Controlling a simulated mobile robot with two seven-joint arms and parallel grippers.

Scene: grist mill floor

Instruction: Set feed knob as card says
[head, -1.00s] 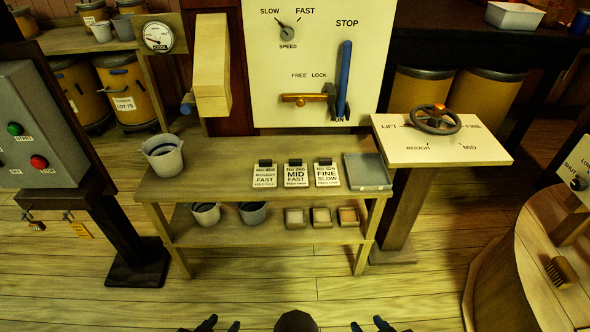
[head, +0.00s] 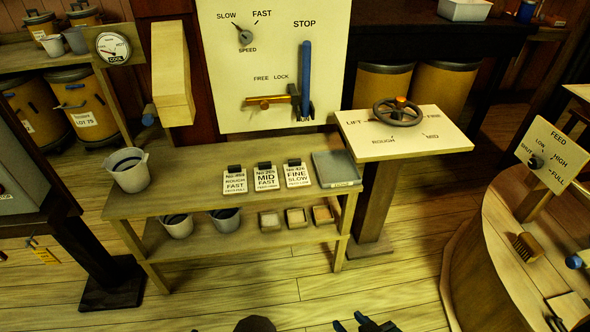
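The feed knob (head: 536,162) is a small dark knob on a tilted cream panel (head: 560,150) at the right, lettered FEED, SHUT, LOW, HIGH and FULL. It sits at the panel's left side near SHUT; its exact pointing is too small to tell. Three cards stand on the bench: ROUGH FAST (head: 235,181), MID FAST (head: 265,178) and FINE SLOW (head: 296,175). Their bottom feed lines are too small to read surely. My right gripper (head: 350,322) is at the bottom edge, its fingers apart and empty, far from the knob. My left gripper is out of view.
A grey tray (head: 336,170) lies right of the cards. Floor is open before the bench.

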